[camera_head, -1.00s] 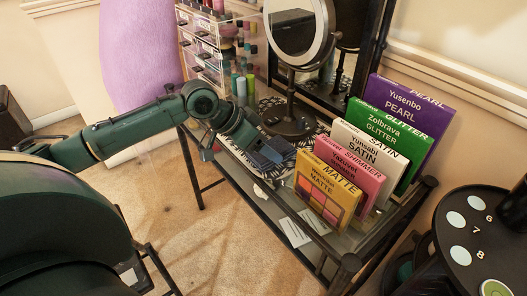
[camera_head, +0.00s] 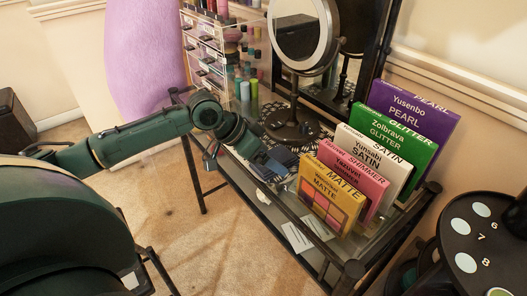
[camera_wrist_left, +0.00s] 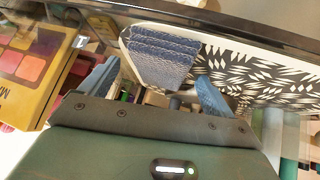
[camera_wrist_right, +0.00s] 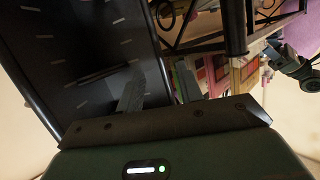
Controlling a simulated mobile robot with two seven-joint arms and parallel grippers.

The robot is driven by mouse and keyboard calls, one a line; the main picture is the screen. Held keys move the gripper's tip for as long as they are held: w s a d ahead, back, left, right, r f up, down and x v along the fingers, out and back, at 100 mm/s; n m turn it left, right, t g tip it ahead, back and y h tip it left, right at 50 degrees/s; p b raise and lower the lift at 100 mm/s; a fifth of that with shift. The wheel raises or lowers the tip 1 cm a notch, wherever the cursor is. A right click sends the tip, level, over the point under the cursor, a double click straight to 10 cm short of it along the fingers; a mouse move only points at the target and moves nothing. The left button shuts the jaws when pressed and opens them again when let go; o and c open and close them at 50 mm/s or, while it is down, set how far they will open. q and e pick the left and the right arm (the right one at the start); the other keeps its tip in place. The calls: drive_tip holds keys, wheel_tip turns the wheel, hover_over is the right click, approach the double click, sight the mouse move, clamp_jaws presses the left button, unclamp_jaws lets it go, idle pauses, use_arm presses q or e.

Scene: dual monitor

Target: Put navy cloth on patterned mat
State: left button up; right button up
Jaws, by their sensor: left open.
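The navy cloth (camera_wrist_left: 165,55) is folded and ribbed, and lies at the end of the patterned mat in the left wrist view. Part of it rests on the mat's pale rounded end. In the head view the cloth (camera_head: 283,155) is partly hidden by my left gripper (camera_head: 272,163). The black-and-white patterned mat (camera_wrist_left: 255,72) also shows in the head view (camera_head: 272,106), under the mirror. My left gripper (camera_wrist_left: 157,88) is open and empty, its fingers apart near the cloth.
The round mirror (camera_head: 297,125) stands on the mat. Upright palette boxes (camera_head: 330,195) stand close to the right of the cloth. A clear drawer organizer (camera_head: 207,58) stands at the back left. The dark table rail (camera_head: 300,225) borders the front.

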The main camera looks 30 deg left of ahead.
use_arm(q)
drive_tip(key=p+v, duration=0.1)
drive_tip(key=v, duration=1.1)
drive_tip(key=shift+r, duration=0.15)
drive_tip(key=shift+d, duration=0.1)
